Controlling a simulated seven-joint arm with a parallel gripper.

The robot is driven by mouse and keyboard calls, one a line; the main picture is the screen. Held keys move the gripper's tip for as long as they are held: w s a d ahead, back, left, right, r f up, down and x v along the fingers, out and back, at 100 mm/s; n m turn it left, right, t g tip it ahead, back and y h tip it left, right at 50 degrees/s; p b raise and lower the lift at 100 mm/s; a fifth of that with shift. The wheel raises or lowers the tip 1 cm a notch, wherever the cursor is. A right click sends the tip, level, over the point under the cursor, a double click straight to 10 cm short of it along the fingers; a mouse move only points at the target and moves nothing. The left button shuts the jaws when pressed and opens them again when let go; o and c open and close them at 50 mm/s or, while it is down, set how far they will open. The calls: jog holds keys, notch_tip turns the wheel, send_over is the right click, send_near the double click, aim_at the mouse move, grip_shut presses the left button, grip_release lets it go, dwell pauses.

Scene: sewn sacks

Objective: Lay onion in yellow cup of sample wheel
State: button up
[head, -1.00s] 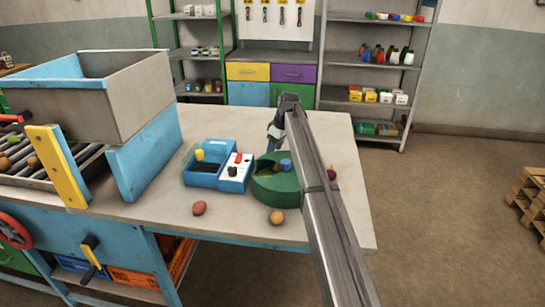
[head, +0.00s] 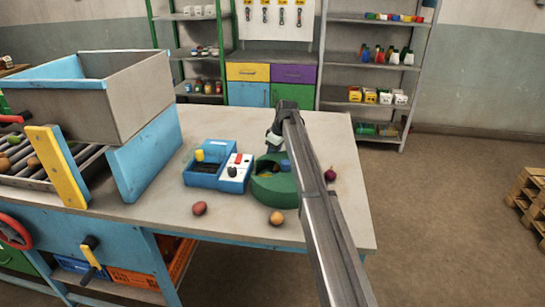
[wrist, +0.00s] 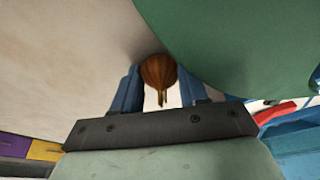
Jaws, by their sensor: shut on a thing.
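My gripper (head: 272,142) is at the back of the green sample wheel (head: 274,192) on the table. In the wrist view, its two blue fingers are shut on a brown onion (wrist: 158,72) with a dry stalk. The onion is beside the curved green wall of the wheel (wrist: 235,45) in that view. In the head view, the held onion cannot be made out. My arm crosses the wheel's right side. The wheel has a blue knob on top and a dark opening; I cannot make out a yellow cup in it.
A blue tray (head: 203,180) and a switch box (head: 235,174) stand left of the wheel. A reddish round vegetable (head: 199,208), a tan one (head: 277,218) and a dark red one (head: 330,175) lie on the table (head: 225,230). A large bin (head: 100,90) stands at left.

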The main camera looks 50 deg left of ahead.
jog(key=shift+r, duration=0.1)
